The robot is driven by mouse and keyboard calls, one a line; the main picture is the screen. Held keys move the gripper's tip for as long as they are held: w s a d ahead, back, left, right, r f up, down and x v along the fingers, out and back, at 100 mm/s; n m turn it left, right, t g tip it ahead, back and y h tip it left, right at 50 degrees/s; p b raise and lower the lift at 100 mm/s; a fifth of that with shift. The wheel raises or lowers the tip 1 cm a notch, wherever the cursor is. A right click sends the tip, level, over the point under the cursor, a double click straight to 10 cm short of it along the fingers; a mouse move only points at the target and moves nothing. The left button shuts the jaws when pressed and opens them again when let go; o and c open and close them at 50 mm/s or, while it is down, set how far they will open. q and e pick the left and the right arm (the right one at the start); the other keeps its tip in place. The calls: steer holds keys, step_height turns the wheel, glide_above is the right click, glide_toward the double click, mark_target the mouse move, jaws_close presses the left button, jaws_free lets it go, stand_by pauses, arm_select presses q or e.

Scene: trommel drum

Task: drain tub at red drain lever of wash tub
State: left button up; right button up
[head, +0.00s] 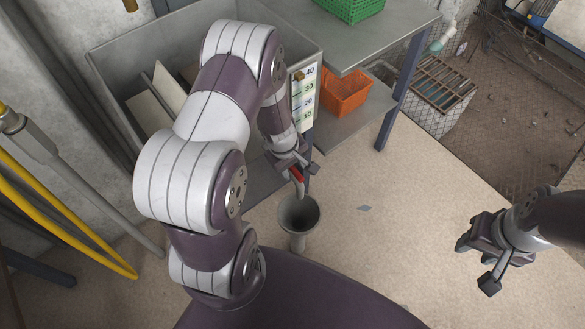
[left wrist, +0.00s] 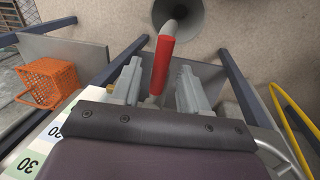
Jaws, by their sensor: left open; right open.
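The red drain lever (head: 297,174) is at the front of the grey wash tub (head: 113,85), above a grey funnel-shaped drain (head: 299,213). My left gripper (head: 295,168) is at the lever. In the left wrist view the red lever (left wrist: 161,65) stands between the two open fingers of my left gripper (left wrist: 157,88), with a gap on each side. The lever's red end reaches past the fingertips toward the funnel (left wrist: 180,14). My left arm hides part of the tub in the head view. My right gripper (head: 474,264) is open and empty over the floor at the right.
A level scale (head: 304,98) is on the tub's side. A grey table (head: 385,30) with a green basket (head: 350,8) stands behind, and an orange basket (head: 346,92) sits on its lower shelf. A yellow hose (head: 60,215) runs at the left. The floor between my grippers is mostly clear.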

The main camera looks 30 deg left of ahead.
arm_select(q)
steer(key=shift+c, duration=0.2)
jaws_close()
